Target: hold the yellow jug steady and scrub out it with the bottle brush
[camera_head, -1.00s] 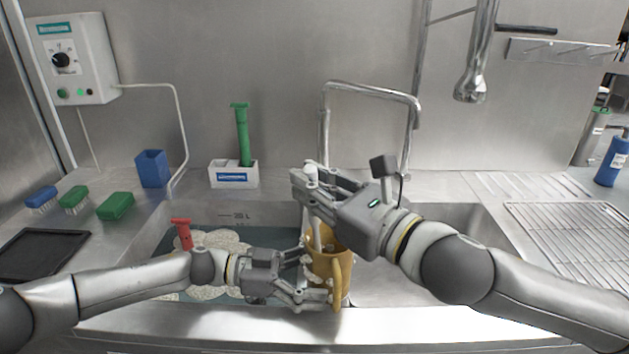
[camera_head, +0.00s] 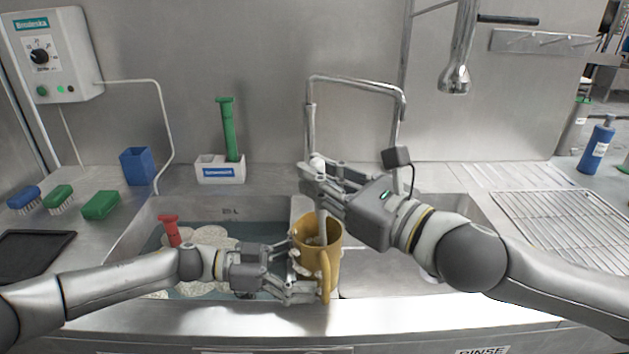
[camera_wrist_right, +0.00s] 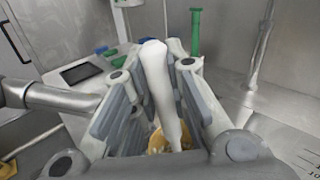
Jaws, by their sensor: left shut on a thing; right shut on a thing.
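The yellow jug (camera_head: 326,262) stands upright above the divider between the two sinks, its handle facing the front. My left gripper (camera_head: 303,272) is shut on the jug from its left side. My right gripper (camera_head: 318,178) is above the jug, shut on the white handle of the bottle brush (camera_head: 318,162). The brush points down into the jug's mouth; its lower end is hidden inside. In the right wrist view the white brush handle (camera_wrist_right: 158,80) is between the fingers, with the jug (camera_wrist_right: 158,140) partly visible below.
The left sink holds foamy water (camera_head: 210,238) and a red-handled tool (camera_head: 170,229). A green-handled brush (camera_head: 229,130) stands in a white holder (camera_head: 219,170). A faucet (camera_head: 355,82) rises behind the jug. A wire rack (camera_head: 560,222) lies at right.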

